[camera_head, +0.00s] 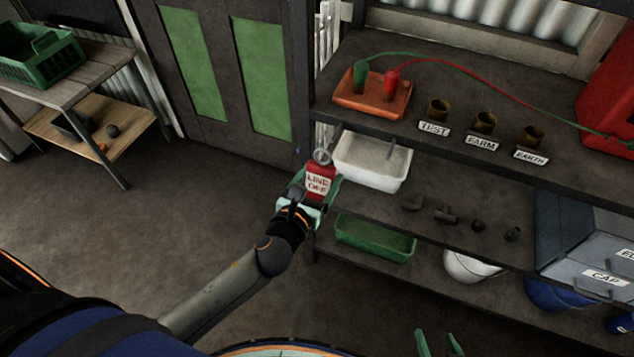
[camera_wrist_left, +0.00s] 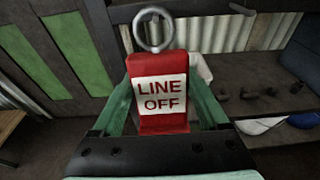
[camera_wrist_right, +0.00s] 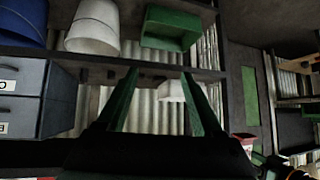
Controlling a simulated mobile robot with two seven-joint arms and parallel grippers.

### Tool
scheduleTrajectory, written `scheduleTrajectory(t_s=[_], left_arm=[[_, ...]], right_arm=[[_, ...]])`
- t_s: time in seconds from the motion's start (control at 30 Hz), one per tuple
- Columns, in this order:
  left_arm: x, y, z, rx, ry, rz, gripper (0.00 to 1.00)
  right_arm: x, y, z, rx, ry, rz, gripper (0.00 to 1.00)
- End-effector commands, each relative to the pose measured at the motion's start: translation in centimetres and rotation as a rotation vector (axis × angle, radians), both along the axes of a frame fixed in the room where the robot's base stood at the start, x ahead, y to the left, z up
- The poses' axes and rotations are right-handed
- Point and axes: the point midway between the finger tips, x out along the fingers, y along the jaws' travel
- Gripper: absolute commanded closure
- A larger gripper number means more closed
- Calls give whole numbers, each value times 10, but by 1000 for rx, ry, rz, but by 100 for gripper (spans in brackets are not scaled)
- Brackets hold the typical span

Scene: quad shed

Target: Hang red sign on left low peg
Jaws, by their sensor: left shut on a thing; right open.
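The red sign (camera_head: 320,180) has a white "LINE OFF" label and a metal ring at its top. My left gripper (camera_head: 316,192) is shut on it and holds it upright, ring up, in front of the left end of the shelving. The left wrist view shows the red sign (camera_wrist_left: 162,75) between the green fingers, label facing the camera. A thin grey peg-like bar (camera_head: 390,152) juts below the upper shelf's front edge, right of the sign; whether it is the left low peg I cannot tell. The ring is on nothing. My right gripper (camera_head: 438,343) is open and empty, low at the bottom edge.
A white bin (camera_head: 372,172) stands on the middle shelf just behind the sign, with a green bin (camera_head: 375,240) below. Dark small parts (camera_head: 445,215) lie to the right. An orange tray (camera_head: 372,98) and labelled cups stand above. Open floor (camera_head: 215,215) lies left.

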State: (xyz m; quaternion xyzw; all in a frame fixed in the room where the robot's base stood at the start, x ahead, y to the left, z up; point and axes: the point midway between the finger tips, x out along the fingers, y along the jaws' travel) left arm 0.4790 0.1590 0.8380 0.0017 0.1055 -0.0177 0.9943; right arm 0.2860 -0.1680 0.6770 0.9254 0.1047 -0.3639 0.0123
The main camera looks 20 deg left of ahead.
Motion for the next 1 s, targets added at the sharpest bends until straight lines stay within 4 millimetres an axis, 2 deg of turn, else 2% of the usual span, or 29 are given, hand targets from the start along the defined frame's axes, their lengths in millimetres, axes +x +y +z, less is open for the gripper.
scheduleTrajectory(t_s=[1.0], left_arm=[[62, -2, -5, 0, -1, 0, 81]], right_arm=[[7, 14, -11, 17, -1, 25, 32]])
